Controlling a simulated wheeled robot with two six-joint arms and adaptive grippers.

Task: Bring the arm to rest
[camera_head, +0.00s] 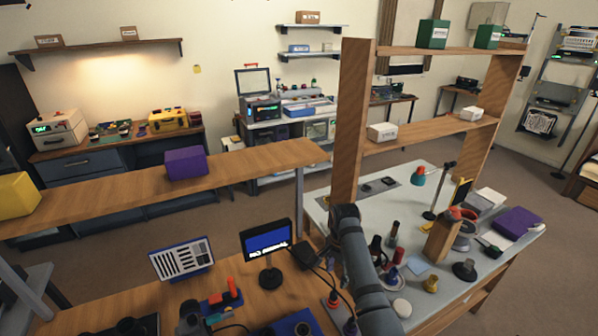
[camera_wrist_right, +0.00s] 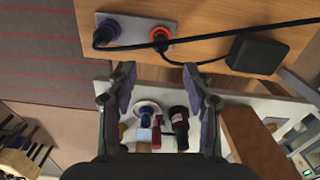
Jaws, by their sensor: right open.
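My right gripper (camera_wrist_right: 158,76) is open and empty in the right wrist view, its two fingers spread apart. Small bottles and parts on the white-topped table, among them a dark bottle (camera_wrist_right: 180,125) and a white disc (camera_wrist_right: 148,108), show beyond and below the fingers. In the head view my right arm rises from the bottom edge and bends near the shelf post; I cannot make out its fingers clearly there.
A wooden shelf post (camera_head: 352,120) stands close to my right arm. A monitor (camera_head: 267,243) and a black box (camera_head: 305,254) with a cable are on the wooden bench. A plate with purple and orange sockets (camera_wrist_right: 137,33) lies beyond the fingers.

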